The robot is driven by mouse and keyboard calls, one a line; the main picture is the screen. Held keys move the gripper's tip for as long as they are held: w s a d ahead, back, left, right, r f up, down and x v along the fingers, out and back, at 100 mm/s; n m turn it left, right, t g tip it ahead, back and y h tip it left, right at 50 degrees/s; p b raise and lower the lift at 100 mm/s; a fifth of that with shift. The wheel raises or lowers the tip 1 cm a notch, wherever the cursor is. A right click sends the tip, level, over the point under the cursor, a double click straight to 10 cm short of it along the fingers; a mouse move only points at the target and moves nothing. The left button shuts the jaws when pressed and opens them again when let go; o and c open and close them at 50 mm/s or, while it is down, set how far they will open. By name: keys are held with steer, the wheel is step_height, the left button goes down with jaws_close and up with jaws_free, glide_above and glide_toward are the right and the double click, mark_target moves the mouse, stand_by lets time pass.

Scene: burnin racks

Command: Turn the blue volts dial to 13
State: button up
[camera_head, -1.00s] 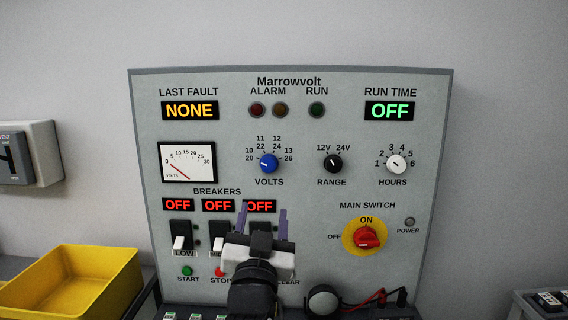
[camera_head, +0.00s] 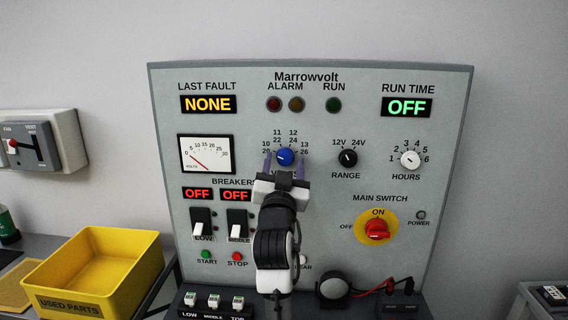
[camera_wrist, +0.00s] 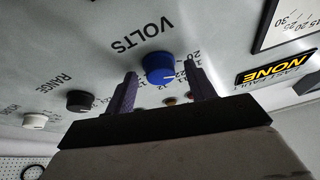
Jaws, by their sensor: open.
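The blue volts dial (camera_head: 285,157) sits on the upper middle of the grey Marrowvolt panel (camera_head: 330,240). Its scale runs from 10/20 at the left to 13/26 at the right; its white pointer is too small to read surely. My gripper (camera_head: 287,166) is open, with one purple finger on each side of the dial. In the wrist view the dial (camera_wrist: 158,67) shows beyond and between the spread fingertips (camera_wrist: 161,80). I see no clear contact. My gripper hides the VOLTS label in the head view; the wrist view shows it upside down.
The black range dial (camera_head: 348,158) and white hours dial (camera_head: 410,159) are to the right. Below are breaker switches (camera_head: 201,222) and the red main switch (camera_head: 377,229). A yellow bin (camera_head: 95,270) stands at the left. A voltmeter (camera_head: 207,154) is left of the volts dial.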

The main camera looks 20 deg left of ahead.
steer(key=c, duration=1)
steer(key=shift+f, duration=0.1)
